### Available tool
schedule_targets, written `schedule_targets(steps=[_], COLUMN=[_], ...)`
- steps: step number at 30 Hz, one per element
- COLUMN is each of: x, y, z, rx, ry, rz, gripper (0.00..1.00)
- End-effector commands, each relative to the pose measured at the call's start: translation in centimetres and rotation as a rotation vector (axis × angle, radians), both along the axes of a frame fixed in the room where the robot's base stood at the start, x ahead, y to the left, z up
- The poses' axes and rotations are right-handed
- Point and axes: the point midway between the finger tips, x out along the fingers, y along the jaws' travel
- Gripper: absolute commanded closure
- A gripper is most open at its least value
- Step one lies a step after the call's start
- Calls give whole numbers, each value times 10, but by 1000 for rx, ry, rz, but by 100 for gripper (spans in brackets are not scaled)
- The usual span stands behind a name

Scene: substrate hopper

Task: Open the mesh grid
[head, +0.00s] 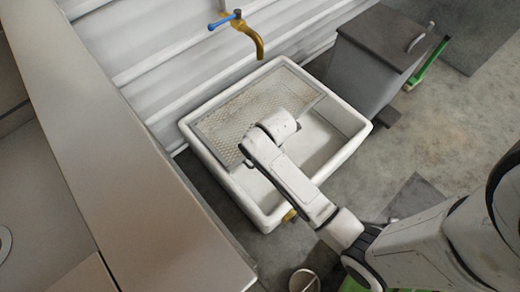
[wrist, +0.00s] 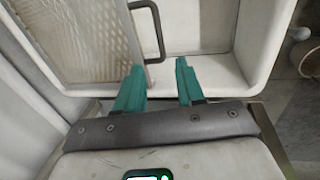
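The mesh grid (head: 225,122) is a thin framed panel of wire mesh lying over the left and back part of a white basin (head: 352,152). In the wrist view the mesh (wrist: 88,38) fills the upper left, and a dark bar handle (wrist: 158,25) stands out from its right edge. My gripper (wrist: 159,68) has two teal fingers, spread apart. The lower end of the handle shows between and just beyond the fingertips; I cannot tell whether they touch it. In the head view my arm's end covers the grid's front right part and hides the fingers.
A yellow tap (head: 250,38) with a blue lever hangs behind the basin. A grey lidded box (head: 365,65) stands close to its right. A long counter (head: 110,130) runs along the left. A bucket (head: 304,281) is on the floor in front. The basin's right part is uncovered.

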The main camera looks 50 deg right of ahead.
Motion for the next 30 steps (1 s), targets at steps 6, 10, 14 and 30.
schedule_targets(steps=[6, 10, 14, 30], x=[7, 11, 14, 18], y=[-2, -3, -3, -4], z=[-42, -65, -82, -95], rx=[1, 1, 1, 1], ry=[2, 2, 1, 0], rz=[-3, -3, -4, -3], gripper=[62, 62, 62, 64])
